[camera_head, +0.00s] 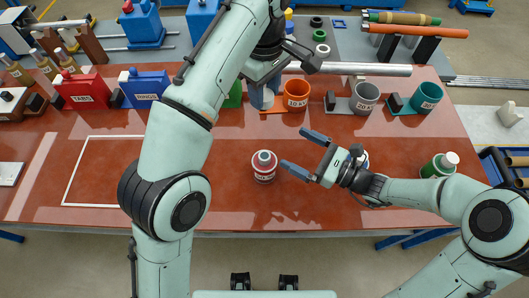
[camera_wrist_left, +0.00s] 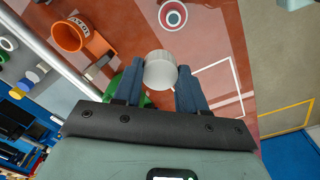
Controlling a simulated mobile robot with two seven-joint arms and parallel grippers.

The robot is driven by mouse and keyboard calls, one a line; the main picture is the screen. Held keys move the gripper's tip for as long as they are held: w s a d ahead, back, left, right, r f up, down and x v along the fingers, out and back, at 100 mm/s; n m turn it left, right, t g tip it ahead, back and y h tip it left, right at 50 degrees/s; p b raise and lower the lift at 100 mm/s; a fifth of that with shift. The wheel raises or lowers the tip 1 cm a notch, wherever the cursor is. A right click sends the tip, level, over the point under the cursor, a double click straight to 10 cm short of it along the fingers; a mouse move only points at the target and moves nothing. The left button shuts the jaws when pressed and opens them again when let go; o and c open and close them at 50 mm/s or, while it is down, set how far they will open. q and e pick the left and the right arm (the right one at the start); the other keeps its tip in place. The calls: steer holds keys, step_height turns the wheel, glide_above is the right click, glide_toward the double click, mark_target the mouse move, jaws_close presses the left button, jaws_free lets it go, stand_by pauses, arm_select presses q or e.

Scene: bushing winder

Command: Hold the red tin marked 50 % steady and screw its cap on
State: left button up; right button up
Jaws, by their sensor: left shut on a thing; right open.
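The red tin (camera_head: 264,170) stands upright on the red-brown table, with a white label band and a grey top; its label is too small to read. It also shows from above in the left wrist view (camera_wrist_left: 172,16). My left gripper (camera_head: 262,98) is high over the back of the table. In the left wrist view it is shut on a pale grey cap (camera_wrist_left: 160,70), apart from the tin. The cap is not clear in the head view. My right gripper (camera_head: 293,148) is open just right of the tin, its fingers pointing towards it and apart from it.
Orange (camera_head: 296,95), grey (camera_head: 364,97) and teal (camera_head: 427,98) cups lie along the back. A green bottle (camera_head: 438,166) with a white cap stands at the right. Red (camera_head: 84,91) and blue (camera_head: 145,89) boxes stand back left. A white outlined area (camera_head: 103,170) is clear.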

arm_select(q)
step_height(320, 180, down, 4)
steer(key=shift+s+r+b, duration=0.15)
steer(key=shift+r+b, duration=0.05)
steer(key=shift+b, duration=0.45)
arm_select(e)
step_height(320, 180, down, 3)
steer(key=b, duration=0.7)
glide_toward(260, 162)
steer(key=f, duration=0.1)
steer(key=w+d+f, duration=0.1)
steer(key=shift+d+f+m, duration=0.3)
steer(key=shift+s+f, duration=0.1)
steer(key=shift+f, duration=0.2)
arm_select(q)
step_height(260, 162, down, 8)
steer(key=s, duration=0.2)
steer(key=shift+s+g, duration=0.2)
steer(key=shift+g, duration=0.1)
steer(key=shift+w, duration=0.1)
arm_select(e)
steer(key=shift+a, duration=0.1)
steer(key=x, duration=1.2)
steer(key=shift+f, duration=0.1)
